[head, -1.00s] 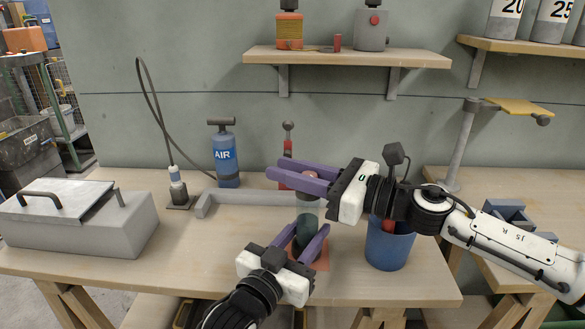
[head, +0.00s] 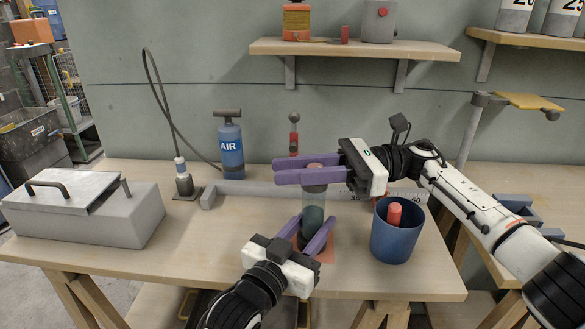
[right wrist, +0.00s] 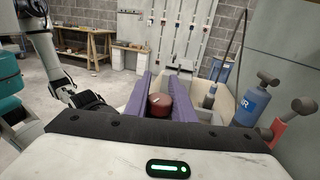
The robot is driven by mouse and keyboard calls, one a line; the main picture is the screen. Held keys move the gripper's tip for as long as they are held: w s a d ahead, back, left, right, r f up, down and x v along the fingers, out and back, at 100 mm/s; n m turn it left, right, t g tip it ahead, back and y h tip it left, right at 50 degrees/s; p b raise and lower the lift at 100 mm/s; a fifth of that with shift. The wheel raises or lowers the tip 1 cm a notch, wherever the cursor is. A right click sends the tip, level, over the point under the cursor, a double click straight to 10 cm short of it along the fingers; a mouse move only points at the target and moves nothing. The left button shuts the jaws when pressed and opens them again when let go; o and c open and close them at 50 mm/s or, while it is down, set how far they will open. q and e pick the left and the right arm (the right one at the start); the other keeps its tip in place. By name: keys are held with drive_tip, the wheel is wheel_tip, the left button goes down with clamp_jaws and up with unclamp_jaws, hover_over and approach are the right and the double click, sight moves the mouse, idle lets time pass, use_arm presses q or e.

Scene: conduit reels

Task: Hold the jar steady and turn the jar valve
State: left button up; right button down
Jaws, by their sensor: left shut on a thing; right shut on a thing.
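The jar (head: 314,198) is a clear upright cylinder with dark green contents, standing on an orange-red pad (head: 328,254) on the bench. Its valve is a dark red knob (head: 315,166) on top, which also shows in the right wrist view (right wrist: 161,105). My left gripper (head: 315,219) is shut on the lower part of the jar, one purple finger on each side. My right gripper (head: 277,170) lies level at the jar's top, shut on the knob between its purple fingers. Those fingers hide part of the knob and the jar's upper rim.
A blue bin (head: 394,243) holding a red cylinder (head: 394,213) stands right of the jar. A grey rail (head: 245,194) runs behind. A blue AIR bottle (head: 230,151) and a grey lidded box (head: 100,228) stand to the left. The bench between box and jar is clear.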

drive_tip(key=shift+s+g, duration=0.1)
drive_tip(key=shift+g, duration=0.2)
drive_tip(key=c, duration=1.5)
unclamp_jaws()
drive_tip(key=shift+v, duration=3.8)
drive_tip(key=shift+r, duration=0.15)
